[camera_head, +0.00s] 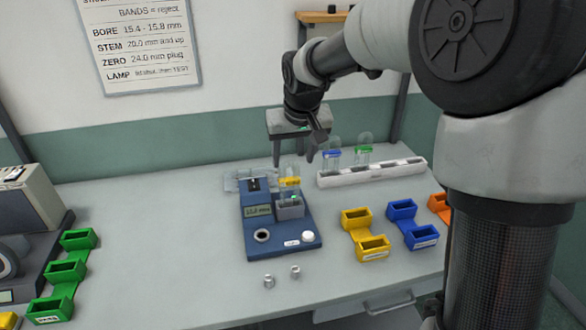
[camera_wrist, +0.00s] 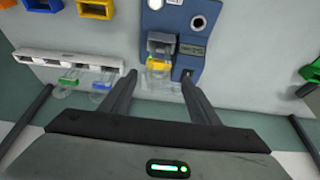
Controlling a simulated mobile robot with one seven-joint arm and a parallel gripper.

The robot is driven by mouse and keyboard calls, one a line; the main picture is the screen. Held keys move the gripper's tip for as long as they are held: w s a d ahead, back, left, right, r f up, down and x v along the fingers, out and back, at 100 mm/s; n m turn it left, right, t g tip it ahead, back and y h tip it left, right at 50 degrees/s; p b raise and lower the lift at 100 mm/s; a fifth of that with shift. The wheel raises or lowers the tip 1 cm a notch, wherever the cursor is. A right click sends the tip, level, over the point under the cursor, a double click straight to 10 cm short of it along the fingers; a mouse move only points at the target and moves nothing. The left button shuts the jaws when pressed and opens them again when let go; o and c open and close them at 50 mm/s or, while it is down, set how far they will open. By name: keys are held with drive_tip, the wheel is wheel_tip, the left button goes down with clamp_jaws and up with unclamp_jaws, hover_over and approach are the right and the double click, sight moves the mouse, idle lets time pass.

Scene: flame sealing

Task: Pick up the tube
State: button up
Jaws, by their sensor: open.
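A clear tube with a yellow band (camera_head: 290,182) stands in the grey holder of the blue gauge device (camera_head: 254,229). In the wrist view this yellow-banded tube (camera_wrist: 159,65) shows between and beyond my fingertips. Two more clear tubes, one with a blue band (camera_head: 332,154) and one with a green band (camera_head: 364,149), stand in the white rack (camera_head: 372,175). My gripper (camera_head: 317,143) is open and empty, above the back of the table near the yellow-banded tube. I cannot tell the exact gap between fingers and tube.
Yellow (camera_head: 373,242), blue (camera_head: 419,236) and orange (camera_head: 439,203) bins stand to the right of the device. Green bins (camera_head: 68,270) and a grey machine are at the left. Two small metal parts (camera_head: 269,281) lie in front of the device. The table's front middle is mostly clear.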

drive_tip(key=x, duration=1.7)
drive_tip(key=shift+f+p, duration=0.1)
drive_tip(key=shift+p, duration=0.2)
